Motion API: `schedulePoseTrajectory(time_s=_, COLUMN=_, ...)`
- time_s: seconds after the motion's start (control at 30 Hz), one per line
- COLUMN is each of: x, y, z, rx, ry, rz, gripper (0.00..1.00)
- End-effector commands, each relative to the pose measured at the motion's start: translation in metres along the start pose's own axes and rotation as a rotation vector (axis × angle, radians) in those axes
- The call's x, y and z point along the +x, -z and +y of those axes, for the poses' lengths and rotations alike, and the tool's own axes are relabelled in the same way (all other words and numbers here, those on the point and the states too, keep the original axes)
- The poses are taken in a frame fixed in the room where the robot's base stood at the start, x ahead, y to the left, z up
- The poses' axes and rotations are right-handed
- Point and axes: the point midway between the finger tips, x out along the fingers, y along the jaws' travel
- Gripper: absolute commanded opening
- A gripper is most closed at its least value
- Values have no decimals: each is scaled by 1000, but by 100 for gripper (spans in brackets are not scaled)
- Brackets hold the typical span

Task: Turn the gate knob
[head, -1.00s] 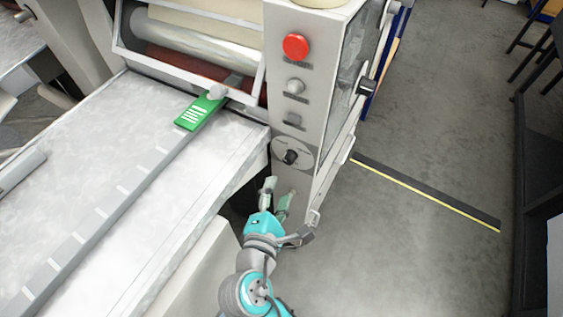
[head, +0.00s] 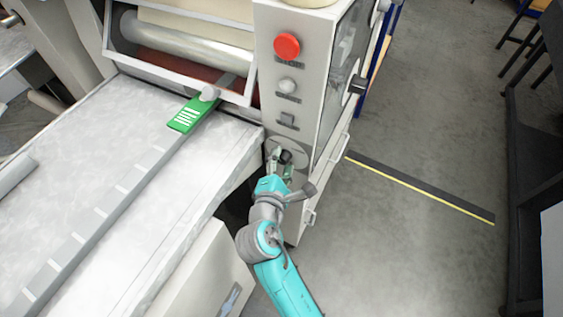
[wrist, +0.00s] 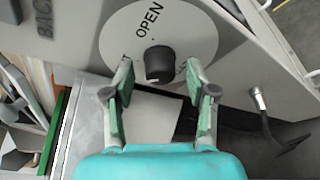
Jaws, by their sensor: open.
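The gate knob (wrist: 159,64) is a black round knob on a pale disc (wrist: 185,27) marked "OPEN". In the head view the knob (head: 285,157) sits low on the front of the grey control column, partly covered by my gripper. My gripper (wrist: 161,82) is open, its two green-padded fingers on either side of and just short of the knob in the wrist view. The gap between the fingers is empty. In the head view my gripper (head: 279,168) is right at the disc. Whether a finger touches the knob cannot be told.
A red button (head: 287,46), a grey button (head: 286,86) and a small switch (head: 287,120) stand above the knob. A dark handle (wrist: 280,135) shows right of my gripper. Open floor lies to the right.

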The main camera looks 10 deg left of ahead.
Motion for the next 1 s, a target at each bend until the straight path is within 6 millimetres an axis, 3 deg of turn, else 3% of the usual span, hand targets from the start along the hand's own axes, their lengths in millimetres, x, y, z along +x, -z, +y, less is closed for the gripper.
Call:
schedulePoseTrajectory(time_s=0.1, x=0, y=0, z=0, rx=0, ry=0, rz=0, gripper=54)
schedulePoseTrajectory(time_s=0.3, x=0, y=0, z=0, rx=0, ry=0, rz=0, gripper=4)
schedulePoseTrajectory(time_s=0.33, x=0, y=0, z=0, rx=0, ry=0, rz=0, gripper=0)
schedulePoseTrajectory(time_s=0.67, x=0, y=0, z=-1, rx=29, ry=-11, rz=1, gripper=0)
schedulePoseTrajectory(time_s=1.0, x=0, y=0, z=-3, rx=227, ry=-80, rz=9, gripper=0)
